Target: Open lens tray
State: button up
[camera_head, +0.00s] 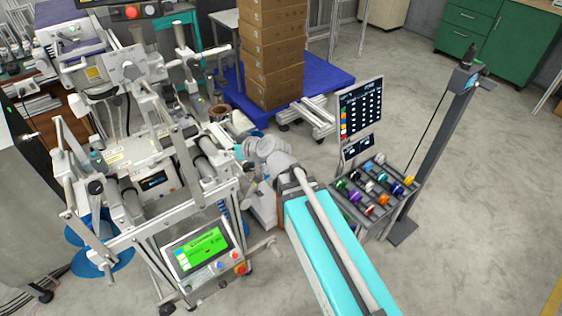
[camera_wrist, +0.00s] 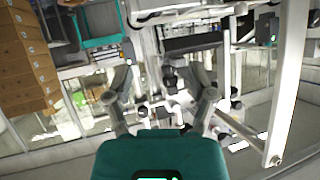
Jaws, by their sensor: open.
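My gripper (camera_wrist: 160,82) shows in the wrist view with its two grey fingers spread apart and nothing visible held between them. Beyond the fingers are dark rollers and metal parts of a grey machine (camera_wrist: 228,75). In the head view my turquoise arm reaches from the bottom right toward the right side of this machine (camera_head: 150,215). The gripper end lies close to the machine's frame there, and its fingers are hard to make out. I cannot tell which part is the lens tray. No opened tray can be made out, and contact cannot be judged.
A control panel with a green screen (camera_head: 203,248) stands at the machine's front. A rack of coloured reels (camera_head: 372,190) stands right of my arm, below a dark display board (camera_head: 361,108). Stacked cardboard boxes (camera_head: 272,55) stand on a blue pallet (camera_head: 325,85).

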jog(key=s+d+f+m+g+h+p, duration=0.1)
jog(key=s+d+m+g+h+p, duration=0.1)
jog(key=d, duration=0.5)
jog(key=s+d+f+m+g+h+p, duration=0.1)
jog(key=s+d+f+g+h+p, duration=0.1)
jog(key=d, duration=0.6)
jog(key=shift+s+f+m+h, duration=0.3)
jog(key=shift+m+h, duration=0.1)
jog(key=shift+h, duration=0.4)
jog(key=s+d+f+m+g+h, duration=0.2)
jog(key=s+d+m+g+h, duration=0.2)
jog(key=d, duration=0.8)
jog(key=shift+s+d+m, duration=0.3)
jog(key=shift+s, duration=0.85)
jog(key=shift+c, duration=1)
jog(key=shift+d, duration=0.1)
